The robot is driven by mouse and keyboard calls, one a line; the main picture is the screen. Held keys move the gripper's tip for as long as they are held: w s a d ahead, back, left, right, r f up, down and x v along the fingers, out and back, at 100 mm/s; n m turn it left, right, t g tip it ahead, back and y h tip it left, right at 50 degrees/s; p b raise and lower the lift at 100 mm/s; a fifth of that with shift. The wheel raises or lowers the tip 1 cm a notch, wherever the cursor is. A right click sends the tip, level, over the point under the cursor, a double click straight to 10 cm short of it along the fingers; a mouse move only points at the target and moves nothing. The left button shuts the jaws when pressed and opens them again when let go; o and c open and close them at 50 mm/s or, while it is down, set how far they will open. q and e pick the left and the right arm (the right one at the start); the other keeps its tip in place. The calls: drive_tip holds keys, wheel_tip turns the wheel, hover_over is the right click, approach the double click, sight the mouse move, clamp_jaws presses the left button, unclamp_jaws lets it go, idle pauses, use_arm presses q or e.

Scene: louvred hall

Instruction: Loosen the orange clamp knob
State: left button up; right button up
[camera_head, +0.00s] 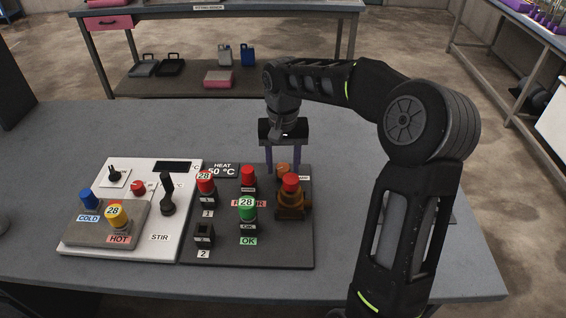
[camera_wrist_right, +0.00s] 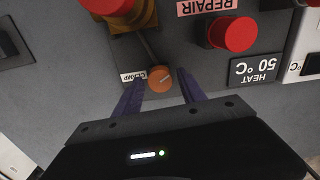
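The orange clamp knob (camera_head: 283,168) sits at the back right of the dark panel (camera_head: 270,255), partly hidden in the head view by my right gripper. In the right wrist view the knob (camera_wrist_right: 160,79) is round, with a light mark on its face and a CLAMP label (camera_wrist_right: 132,76) beside it. My right gripper (camera_head: 283,172) points down at the panel. Its two purple fingers are apart, one on each side of the knob, with a small gap visible in the right wrist view (camera_wrist_right: 160,75). My left gripper is in neither view.
A brass valve with a red cap (camera_head: 291,203) stands close in front of the knob. Red buttons (camera_head: 248,177), a green OK button (camera_head: 247,210) and a black switch (camera_head: 204,234) share the panel. A white stir unit (camera_head: 85,245) adjoins on the left.

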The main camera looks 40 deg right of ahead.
sight(283, 167)
drive_tip(key=shift+o, duration=0.4)
wheel_tip(283, 167, up, 8)
drive_tip(key=shift+f, duration=0.1)
